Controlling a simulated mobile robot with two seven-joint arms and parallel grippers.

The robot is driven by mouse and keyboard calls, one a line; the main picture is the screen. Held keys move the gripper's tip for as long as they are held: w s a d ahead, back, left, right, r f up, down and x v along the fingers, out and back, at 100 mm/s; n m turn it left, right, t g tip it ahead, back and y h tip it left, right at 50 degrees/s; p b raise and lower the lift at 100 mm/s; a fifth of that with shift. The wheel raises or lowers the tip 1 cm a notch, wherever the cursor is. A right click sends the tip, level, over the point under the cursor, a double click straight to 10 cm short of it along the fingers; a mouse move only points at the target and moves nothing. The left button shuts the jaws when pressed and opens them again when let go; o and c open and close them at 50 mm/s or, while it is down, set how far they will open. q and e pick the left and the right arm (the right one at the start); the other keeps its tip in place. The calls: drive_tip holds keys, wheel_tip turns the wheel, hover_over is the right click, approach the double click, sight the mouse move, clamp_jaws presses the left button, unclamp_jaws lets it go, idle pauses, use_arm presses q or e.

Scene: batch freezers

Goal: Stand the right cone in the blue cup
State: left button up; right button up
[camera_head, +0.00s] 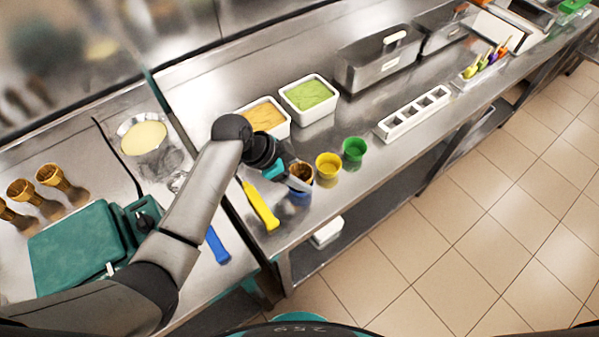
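A brown cone (303,170) is upright with its open mouth up, at the blue cup (299,196) on the steel counter. My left gripper (298,183) reaches in from the left at the cone, just above the cup. A finger crosses in front of the cone and hides its lower part and much of the cup. I cannot tell whether the fingers press on the cone, nor whether its tip rests in the cup. Other cones (52,177) stand at the far left. My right gripper is not in view.
A yellow cup (328,164) and a green cup (354,149) stand to the right of the blue cup. A yellow-handled tool (261,206) lies on its left. Tubs of orange (264,116) and green (309,96) filling stand behind. The counter's front edge is close.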

use_arm(q)
drive_tip(key=o, duration=0.3)
drive_tip(key=shift+f, duration=0.2)
drive_tip(key=shift+r, duration=0.25)
drive_tip(key=p+v, duration=0.1)
drive_tip(key=v, duration=1.1)
drive_tip(key=shift+r+p, duration=0.35)
drive_tip(key=shift+r, duration=0.05)
